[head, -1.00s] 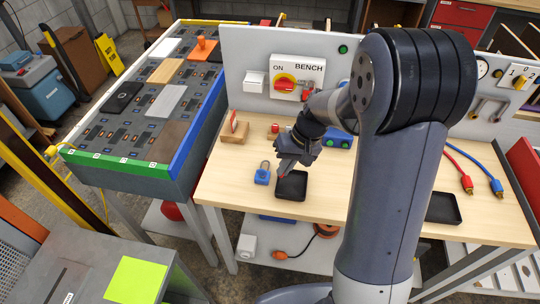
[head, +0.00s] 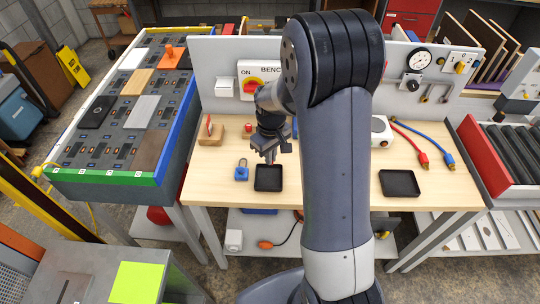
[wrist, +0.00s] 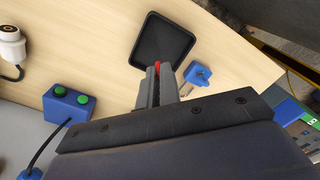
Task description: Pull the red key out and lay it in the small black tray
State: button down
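My gripper (head: 270,161) is low over the bench, at the back edge of the small black tray (head: 268,186). In the wrist view my gripper (wrist: 158,76) has its fingers close together, with a small red piece, the red key (wrist: 157,65), between the tips. Most of the key is hidden by the fingers. The small black tray (wrist: 165,40) lies just beyond the fingertips and looks empty. I cannot tell how high the key is above it.
A blue padlock (head: 241,172) lies left of the tray. A larger black tray (head: 399,183) is at the right. The panel with the red switch (head: 251,86) stands behind. A blue box with green buttons (wrist: 70,103) shows in the wrist view.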

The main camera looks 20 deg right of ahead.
jog(key=shift+f+b, duration=2.9)
jog(key=shift+f, duration=0.75)
jog(key=c, duration=1.6)
grip_release()
jog(key=shift+o, duration=0.2)
jog(key=shift+r, duration=0.1)
